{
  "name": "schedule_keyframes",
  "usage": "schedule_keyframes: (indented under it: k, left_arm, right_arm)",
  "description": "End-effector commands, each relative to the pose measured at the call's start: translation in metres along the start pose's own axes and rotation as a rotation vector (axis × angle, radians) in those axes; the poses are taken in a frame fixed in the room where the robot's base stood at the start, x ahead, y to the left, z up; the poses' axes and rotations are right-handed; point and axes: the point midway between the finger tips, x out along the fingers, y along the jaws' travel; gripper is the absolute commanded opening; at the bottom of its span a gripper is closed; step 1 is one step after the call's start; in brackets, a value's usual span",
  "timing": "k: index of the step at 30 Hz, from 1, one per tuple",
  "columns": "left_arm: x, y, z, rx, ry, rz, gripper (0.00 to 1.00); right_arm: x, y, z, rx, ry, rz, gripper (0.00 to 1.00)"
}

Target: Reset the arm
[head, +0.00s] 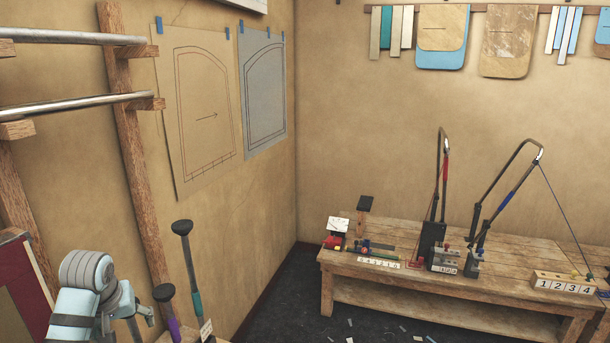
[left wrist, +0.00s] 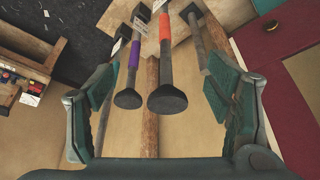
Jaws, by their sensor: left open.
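My left arm shows at the lower left of the head view, with part of the left gripper (head: 128,303) beside a dark-headed tool. In the left wrist view the left gripper (left wrist: 155,80) is open, its two green-padded fingers wide apart with nothing held between them. Beyond the fingers stand several long tools with dark round ends, among them a purple-banded tool (left wrist: 133,58) and an orange-banded tool (left wrist: 165,58). The head view shows the purple-banded tool (head: 173,325) and a teal-banded tool (head: 190,270). My right gripper is in neither view.
A wooden rack (head: 128,120) with metal bars stands at the left against the wall. A low wooden bench (head: 400,290) with tools and a numbered block (head: 566,285) stands at the right. A dark red panel (head: 15,290) is at the far left. Dark floor lies between.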

Motion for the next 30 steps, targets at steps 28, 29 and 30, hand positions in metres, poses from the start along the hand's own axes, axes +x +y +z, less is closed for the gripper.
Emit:
schedule_keyframes:
  k: [28, 29, 30]
  left_arm:
    - [0.308, -0.037, 0.323, 0.295, -0.167, -0.019, 0.73]
    - [0.318, -0.044, 0.355, 0.319, -0.179, -0.017, 0.73]
    - [0.327, -0.053, 0.399, 0.352, -0.194, -0.012, 0.73]
  right_arm:
    - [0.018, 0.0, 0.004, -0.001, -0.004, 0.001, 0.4]
    - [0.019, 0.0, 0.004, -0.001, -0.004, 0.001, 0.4]
    - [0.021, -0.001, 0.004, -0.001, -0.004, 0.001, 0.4]
